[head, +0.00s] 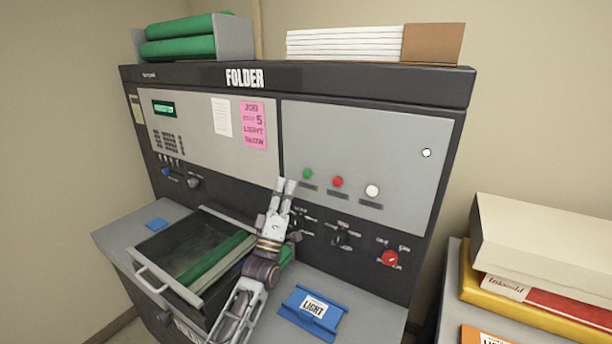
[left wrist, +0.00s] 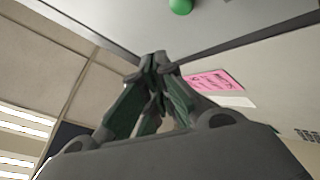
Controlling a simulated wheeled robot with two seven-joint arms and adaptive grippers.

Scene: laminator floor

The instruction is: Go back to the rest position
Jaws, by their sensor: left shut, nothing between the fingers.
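My left gripper (head: 284,183) is in front of the lower part of the grey FOLDER machine (head: 370,130), pointing up, just left of and below the green button (head: 307,174). Its fingers are shut and empty; in the left wrist view the fingertips (left wrist: 157,62) meet below the green button (left wrist: 180,6). I cannot tell whether they touch the panel. My left arm passes in front of the right side of the open drawer (head: 178,290), which holds a green roller (head: 205,262). My right gripper is out of view.
A red button (head: 337,182), a white button (head: 372,191) and a red knob (head: 390,258) are on the panel. A blue LIGHT piece (head: 312,308) lies on the ledge right of my arm. Boxes (head: 545,240) stand at the right. A pink note (head: 253,126) is on the panel.

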